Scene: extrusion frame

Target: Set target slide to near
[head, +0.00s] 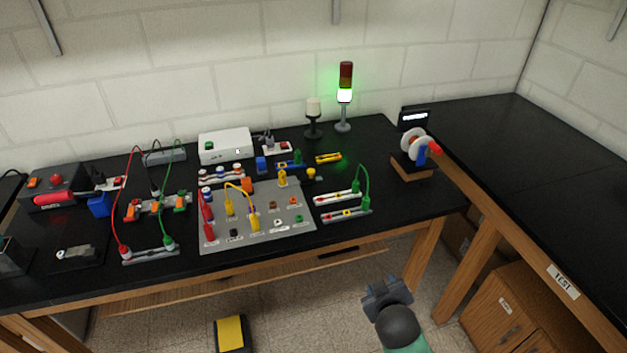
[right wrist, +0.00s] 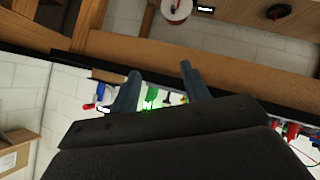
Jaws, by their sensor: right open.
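No part is readable as the target slide. Candidates in the head view are two pale rails at the right of the grey panel, an upper rail (head: 338,198) and a lower rail (head: 345,214), with green posts joined by a green cable. A similar rail (head: 150,255) lies at the front left. I cannot tell which is the target or read its setting. My right gripper (head: 388,295) is open and empty, in front of the bench and apart from everything on it. Its two spread fingers show in the right wrist view (right wrist: 160,88). My left gripper is not in view.
A grey panel (head: 290,238) with coloured plugs and a yellow cable lies mid-bench. A green-lit signal tower (head: 345,97), a white box (head: 225,146) and a reel device (head: 413,150) stand behind. Bare black bench top (head: 430,193) lies at the right front.

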